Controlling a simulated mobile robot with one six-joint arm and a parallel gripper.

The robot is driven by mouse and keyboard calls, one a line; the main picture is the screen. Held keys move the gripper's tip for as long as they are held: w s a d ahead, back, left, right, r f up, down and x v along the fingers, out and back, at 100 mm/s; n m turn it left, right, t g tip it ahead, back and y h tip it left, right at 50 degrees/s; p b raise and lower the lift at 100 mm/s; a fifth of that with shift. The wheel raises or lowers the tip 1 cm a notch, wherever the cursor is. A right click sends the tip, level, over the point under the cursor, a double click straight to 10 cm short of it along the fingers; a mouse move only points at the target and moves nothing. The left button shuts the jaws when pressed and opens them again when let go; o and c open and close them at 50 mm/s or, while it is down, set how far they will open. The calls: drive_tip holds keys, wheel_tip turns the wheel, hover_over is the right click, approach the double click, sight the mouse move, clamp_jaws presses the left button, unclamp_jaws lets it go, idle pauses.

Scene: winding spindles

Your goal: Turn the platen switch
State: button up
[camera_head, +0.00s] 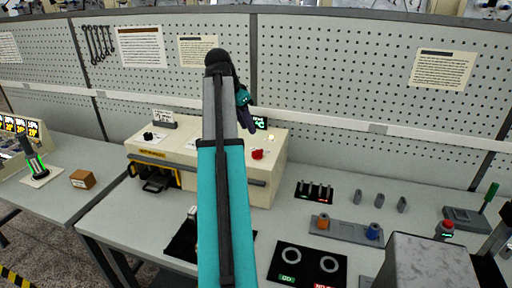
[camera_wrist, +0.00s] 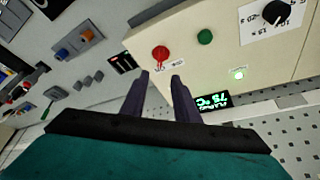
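A cream machine box (camera_head: 270,186) stands on the bench, and its top panel fills the upper right of the wrist view (camera_wrist: 200,70). A red knob (camera_head: 258,154) sits on this panel, with a small label beside it; it also shows in the wrist view (camera_wrist: 160,53). A green button (camera_wrist: 205,37) and a black dial (camera_wrist: 279,12) are further along. I cannot read which control is named platen. My gripper (camera_wrist: 162,76) is open and empty, its dark fingers apart, with the red knob beyond the tips. In the head view my gripper (camera_head: 246,118) is above the panel's back edge.
A green-lit display (camera_wrist: 212,101) stands close by the fingers at the panel's edge. The pegboard wall (camera_head: 330,80) rises behind the machine. Right of it lie a black peg tray (camera_head: 314,191) and a grey block with orange and blue knobs (camera_head: 347,229).

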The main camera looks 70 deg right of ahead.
sight(258, 150)
drive_tip(key=shift+p+x, duration=1.85)
drive_tip(key=shift+x, duration=4.25)
clamp_jaws()
